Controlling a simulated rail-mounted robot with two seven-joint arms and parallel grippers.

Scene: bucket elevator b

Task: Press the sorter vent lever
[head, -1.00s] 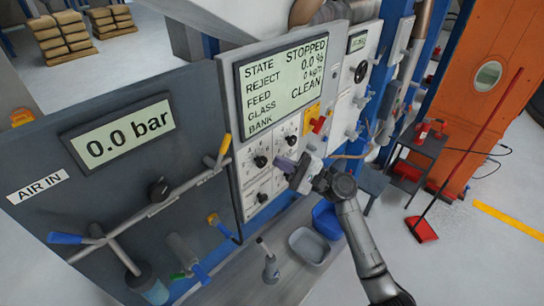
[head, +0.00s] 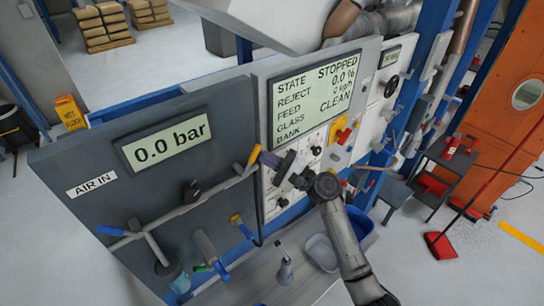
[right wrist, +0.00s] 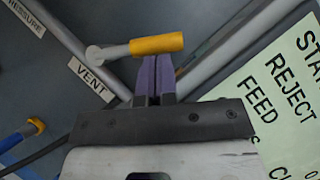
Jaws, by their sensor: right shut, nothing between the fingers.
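The vent lever (head: 254,157) has a yellow grip and stands out from a pipe on the dark panel. In the right wrist view its yellow grip (right wrist: 157,44) points right from a grey stem, above a VENT label (right wrist: 90,77). My right gripper (head: 265,159) is shut and empty, with purple fingers. In the right wrist view its fingertips (right wrist: 153,60) lie just below the yellow grip. They look very close, but I cannot tell whether they touch. My left gripper is not in view.
The pressure display (head: 167,139) reads 0.0 bar. The sorter screen (head: 316,96) shows STOPPED and CLEAN. A grey bin (head: 321,252) and a spray bottle (head: 285,265) stand below.

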